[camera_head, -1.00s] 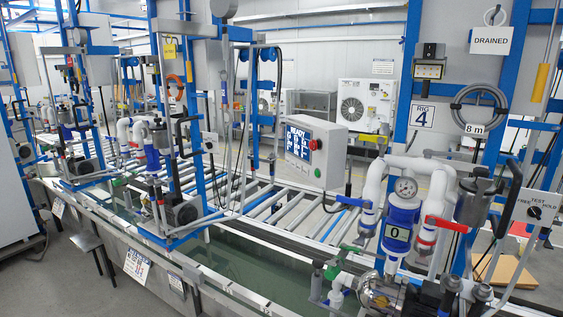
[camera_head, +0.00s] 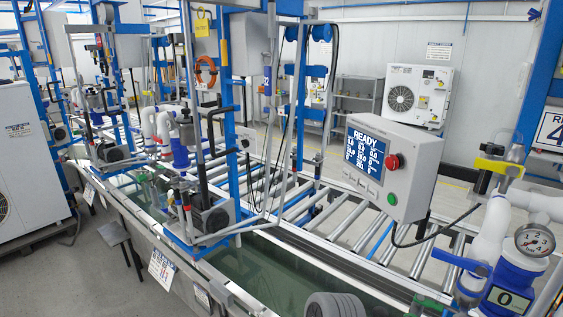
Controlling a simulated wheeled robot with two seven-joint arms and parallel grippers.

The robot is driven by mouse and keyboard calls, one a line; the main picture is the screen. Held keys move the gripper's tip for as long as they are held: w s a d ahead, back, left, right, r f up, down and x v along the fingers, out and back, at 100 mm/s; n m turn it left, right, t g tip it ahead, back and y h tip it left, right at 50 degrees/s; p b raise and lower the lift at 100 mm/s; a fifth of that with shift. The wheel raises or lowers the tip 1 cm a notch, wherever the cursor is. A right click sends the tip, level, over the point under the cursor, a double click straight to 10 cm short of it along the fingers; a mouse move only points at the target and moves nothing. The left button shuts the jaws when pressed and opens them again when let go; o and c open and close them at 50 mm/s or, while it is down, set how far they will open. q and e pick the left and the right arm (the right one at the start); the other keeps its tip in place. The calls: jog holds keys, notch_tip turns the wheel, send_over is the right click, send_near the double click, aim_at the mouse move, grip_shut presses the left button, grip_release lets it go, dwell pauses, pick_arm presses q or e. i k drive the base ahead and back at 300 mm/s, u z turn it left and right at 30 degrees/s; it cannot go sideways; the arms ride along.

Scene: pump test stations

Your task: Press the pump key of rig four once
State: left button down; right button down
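The rig four control box (camera_head: 410,175) stands tilted on a post right of centre. Its blue screen (camera_head: 364,155) reads READY at the top; the smaller lines are hard to read. A red round button (camera_head: 392,162) is on its right side. The rig four sign (camera_head: 553,132) is cut off by the right edge. Neither of my grippers is in view.
A gauge (camera_head: 535,240) and a blue meter (camera_head: 513,296) showing 0 sit on white piping at right. A long water tank (camera_head: 262,268) and rollers (camera_head: 300,212) run below the box. Another pump rig (camera_head: 210,220) stands left. A grey ribbed part shows at the bottom.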

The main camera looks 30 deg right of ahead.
aim_at(347, 174)
jog(key=z, duration=0.2)
jog(key=i, duration=1)
jog(key=z, duration=1.15)
jog(key=i, duration=0.4)
jog(key=z, duration=0.5)
